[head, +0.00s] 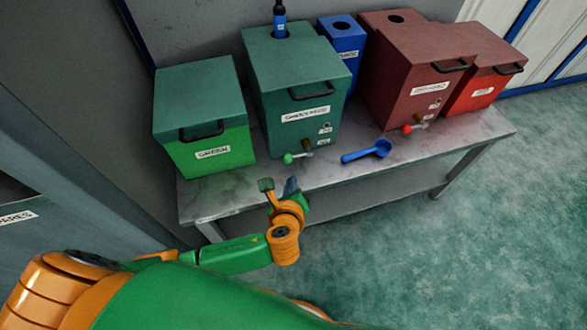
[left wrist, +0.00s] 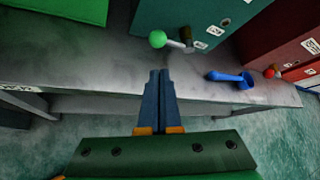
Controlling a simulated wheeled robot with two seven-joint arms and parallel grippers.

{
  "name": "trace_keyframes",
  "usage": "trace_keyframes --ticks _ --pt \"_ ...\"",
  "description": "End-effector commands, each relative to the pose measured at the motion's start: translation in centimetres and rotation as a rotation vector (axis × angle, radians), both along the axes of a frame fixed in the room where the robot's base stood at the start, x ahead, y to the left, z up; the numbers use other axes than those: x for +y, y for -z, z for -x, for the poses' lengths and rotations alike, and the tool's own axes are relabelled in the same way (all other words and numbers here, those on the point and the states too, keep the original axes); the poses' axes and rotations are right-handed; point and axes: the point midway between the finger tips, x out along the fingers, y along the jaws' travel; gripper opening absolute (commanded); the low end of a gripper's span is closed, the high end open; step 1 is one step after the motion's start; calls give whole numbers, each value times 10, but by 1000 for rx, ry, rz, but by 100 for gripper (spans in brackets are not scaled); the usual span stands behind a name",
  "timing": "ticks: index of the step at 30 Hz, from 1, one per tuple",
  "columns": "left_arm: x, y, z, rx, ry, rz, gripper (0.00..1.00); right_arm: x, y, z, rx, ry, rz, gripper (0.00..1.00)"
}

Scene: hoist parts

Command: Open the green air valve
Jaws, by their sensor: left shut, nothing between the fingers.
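The green air valve has a round green knob (head: 288,158) on a short metal lever at the lower front of the tall dark green box (head: 293,80). In the left wrist view the green knob (left wrist: 157,39) stands out from the box just beyond my fingertips. My left gripper (head: 277,187) is at the table's front edge, below and a little left of the knob, and apart from it. In the left wrist view its two blue fingers (left wrist: 160,73) are together with nothing between them. My right gripper is not in view.
The grey table (head: 440,150) also holds a green box (head: 202,120), a blue box (head: 343,45), a blue scoop (head: 367,152) and dark red boxes (head: 412,65). A red knob (head: 407,129) sits on another valve. Free floor lies at right.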

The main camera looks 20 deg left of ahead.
Motion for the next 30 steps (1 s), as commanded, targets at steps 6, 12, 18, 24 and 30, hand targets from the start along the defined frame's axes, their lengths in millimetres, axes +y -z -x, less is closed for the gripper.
trace_keyframes --ticks 6,12,18,24,30 --pt "9 28 -37 -2 -3 -1 0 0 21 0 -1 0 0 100" --pt "15 44 -63 -1 -1 0 0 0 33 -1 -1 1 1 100" --pt "17 48 -73 0 -1 2 0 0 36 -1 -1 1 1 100" --pt "17 48 -73 1 0 3 0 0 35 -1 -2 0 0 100" --pt "17 45 -73 6 -1 -5 0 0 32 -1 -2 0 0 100"
